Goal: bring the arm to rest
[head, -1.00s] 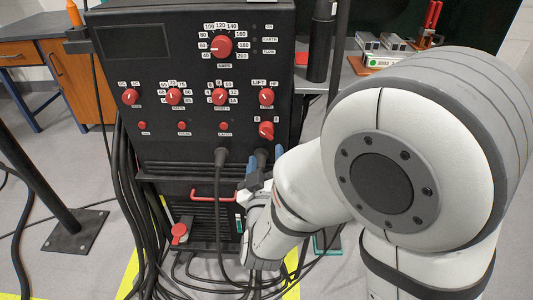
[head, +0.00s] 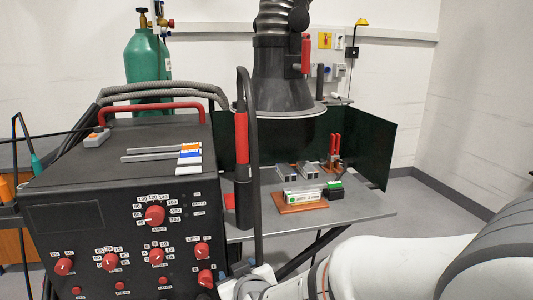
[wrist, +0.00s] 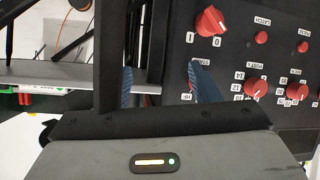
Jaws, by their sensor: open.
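My gripper (wrist: 166,85) is open, with its two blue fingers apart and nothing seen held between them. In the head view it shows only partly at the bottom edge (head: 240,268), just right of the black welding machine's front panel (head: 110,225). My white arm reaches in from the lower right. In the wrist view the right finger overlaps the panel, below a red 0/1 rotary switch (wrist: 210,20). I cannot tell whether the finger touches the panel.
A black torch with a red grip (head: 241,150) stands upright close behind the gripper. A grey table (head: 350,212) holds a brown jig base (head: 300,206) and metal blocks. A fume hood (head: 278,85) hangs above it. Green cylinders (head: 148,55) stand behind the machine.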

